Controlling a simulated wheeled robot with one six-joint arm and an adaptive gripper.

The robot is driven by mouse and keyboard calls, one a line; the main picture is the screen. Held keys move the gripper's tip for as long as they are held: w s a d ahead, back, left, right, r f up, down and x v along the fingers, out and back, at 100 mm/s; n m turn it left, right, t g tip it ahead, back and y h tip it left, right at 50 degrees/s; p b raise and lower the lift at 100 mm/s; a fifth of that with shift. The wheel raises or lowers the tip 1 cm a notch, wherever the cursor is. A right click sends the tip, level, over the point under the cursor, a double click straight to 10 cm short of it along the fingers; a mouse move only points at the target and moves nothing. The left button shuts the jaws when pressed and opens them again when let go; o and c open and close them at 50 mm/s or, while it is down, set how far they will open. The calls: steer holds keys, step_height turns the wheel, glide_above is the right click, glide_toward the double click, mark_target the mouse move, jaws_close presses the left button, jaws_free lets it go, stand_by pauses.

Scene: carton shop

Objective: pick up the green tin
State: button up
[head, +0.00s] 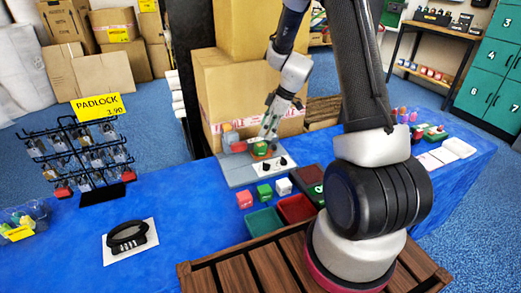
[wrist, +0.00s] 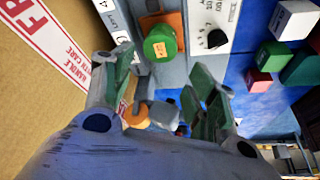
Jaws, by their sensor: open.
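The green tin (head: 261,149) is a short round can with an orange label on top. I cannot tell how far the tips are from the tin.
The knob panel (head: 272,165) is close in front of the tin. Grey and orange items (wrist: 150,113) sit on the platform's left. Red (head: 244,199), green (head: 264,192) and white cubes (head: 283,186) stand in front. A large carton (head: 235,95) stands close behind.

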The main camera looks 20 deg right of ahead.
mark_target(260, 145)
steer(key=x, duration=0.7)
steer(key=shift+d+f, duration=0.2)
steer(key=shift+f, duration=0.25)
steer(key=c, duration=0.9)
steer(key=shift+r, duration=0.1)
